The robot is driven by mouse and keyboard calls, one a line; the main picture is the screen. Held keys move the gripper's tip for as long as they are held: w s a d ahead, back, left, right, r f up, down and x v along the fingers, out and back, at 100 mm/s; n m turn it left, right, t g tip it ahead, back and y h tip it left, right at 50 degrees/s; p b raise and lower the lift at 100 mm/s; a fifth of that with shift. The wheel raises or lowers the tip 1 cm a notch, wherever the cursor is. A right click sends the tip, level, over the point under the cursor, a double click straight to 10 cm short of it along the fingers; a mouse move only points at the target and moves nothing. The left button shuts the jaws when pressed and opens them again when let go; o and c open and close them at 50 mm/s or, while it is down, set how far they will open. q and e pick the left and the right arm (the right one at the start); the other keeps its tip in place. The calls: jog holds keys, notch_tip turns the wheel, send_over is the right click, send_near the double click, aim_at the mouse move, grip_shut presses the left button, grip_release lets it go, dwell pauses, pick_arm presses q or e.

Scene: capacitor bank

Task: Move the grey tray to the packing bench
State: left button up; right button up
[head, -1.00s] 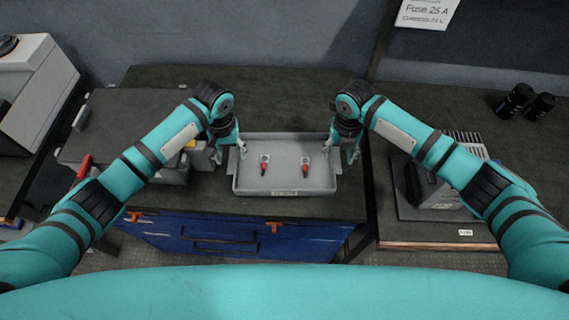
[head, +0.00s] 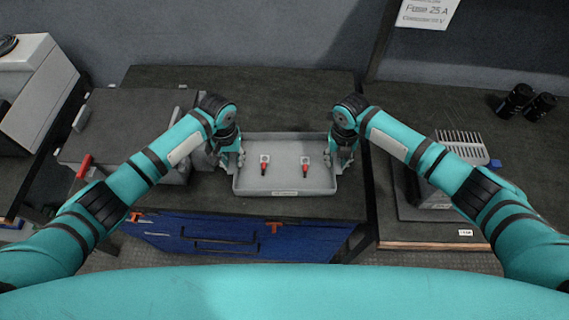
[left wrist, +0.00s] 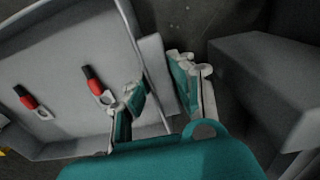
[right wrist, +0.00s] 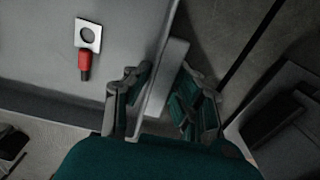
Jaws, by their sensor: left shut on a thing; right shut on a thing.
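The grey tray (head: 284,182) is a shallow box on the dark bench in the middle of the head view. Two small red-and-black parts with pale square ends (head: 264,162) (head: 305,163) lie in it. My left gripper (head: 236,160) is shut on the tray's left side; the left wrist view shows its fingers (left wrist: 155,95) on both sides of the wall. My right gripper (head: 336,158) is shut on the tray's right side; the right wrist view shows its fingers (right wrist: 160,95) around the wall. I cannot tell which surface is the packing bench.
A grey case with a red-handled piece (head: 120,135) stands close left of the tray. A finned grey device (head: 440,180) sits on the right-hand bench beside two black cylinders (head: 528,102). Blue drawers (head: 190,232) are below the tray. Bare bench lies behind it.

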pick_arm(q)
jog(key=shift+a, duration=0.15)
grip_shut()
pick_arm(e)
jog(key=shift+d, duration=0.2)
grip_shut()
pick_arm(q)
jog(key=shift+r, duration=0.15)
pick_arm(e)
jog(key=shift+r, duration=0.15)
